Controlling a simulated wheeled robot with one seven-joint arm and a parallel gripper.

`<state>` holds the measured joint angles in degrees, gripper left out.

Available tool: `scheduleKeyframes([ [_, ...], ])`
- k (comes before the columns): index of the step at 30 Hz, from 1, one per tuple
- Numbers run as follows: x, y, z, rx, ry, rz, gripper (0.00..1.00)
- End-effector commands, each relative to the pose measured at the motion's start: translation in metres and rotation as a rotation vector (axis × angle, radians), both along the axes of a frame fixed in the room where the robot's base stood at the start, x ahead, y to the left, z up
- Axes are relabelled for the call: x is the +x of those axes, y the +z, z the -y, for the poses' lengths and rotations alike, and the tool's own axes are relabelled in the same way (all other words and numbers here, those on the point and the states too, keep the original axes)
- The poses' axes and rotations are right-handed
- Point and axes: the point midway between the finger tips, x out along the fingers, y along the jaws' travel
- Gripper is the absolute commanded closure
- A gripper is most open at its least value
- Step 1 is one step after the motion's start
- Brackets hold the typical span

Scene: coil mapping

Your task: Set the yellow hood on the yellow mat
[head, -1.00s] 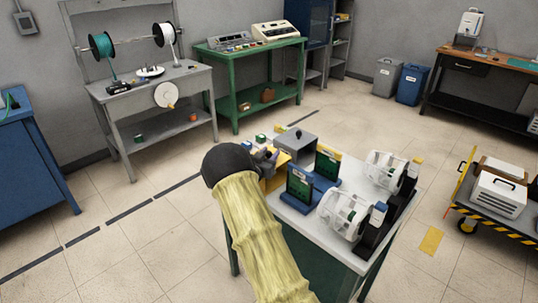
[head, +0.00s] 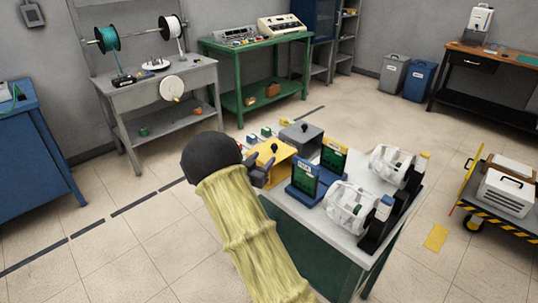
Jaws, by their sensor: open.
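The yellow hood (head: 269,155), a box-like cover with a dark knob on top, sits on the white-topped bench near its far left corner. My gripper (head: 262,173) is open and empty beside the hood's near side, with its dark fingers close to it. I cannot tell whether they touch it. My arm in its pale yellow sleeve hides the bench's near left part. I cannot make out a yellow mat for certain on the bench.
A grey hood (head: 303,137) stands behind the yellow one. A blue-framed board (head: 303,181) and a yellow-framed board (head: 333,160) stand to the right, then two clear reels (head: 349,206). Small coloured blocks (head: 266,131) lie along the far edge. A loaded cart (head: 504,190) stands at the right.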

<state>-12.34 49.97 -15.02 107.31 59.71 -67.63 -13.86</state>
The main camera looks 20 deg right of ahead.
Motion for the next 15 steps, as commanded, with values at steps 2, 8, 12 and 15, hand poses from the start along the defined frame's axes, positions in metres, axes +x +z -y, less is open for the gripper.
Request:
scheduleKeyframes([
  [2, -0.008, -0.001, -0.011, 0.001, 0.001, 0.001, 0.53],
  [8, -0.017, 0.000, -0.021, 0.000, 0.000, 0.000, 0.53],
  [12, -0.017, 0.000, -0.021, 0.000, -0.001, 0.000, 0.53],
  [15, -0.017, 0.000, -0.021, 0.000, -0.001, 0.000, 0.53],
])
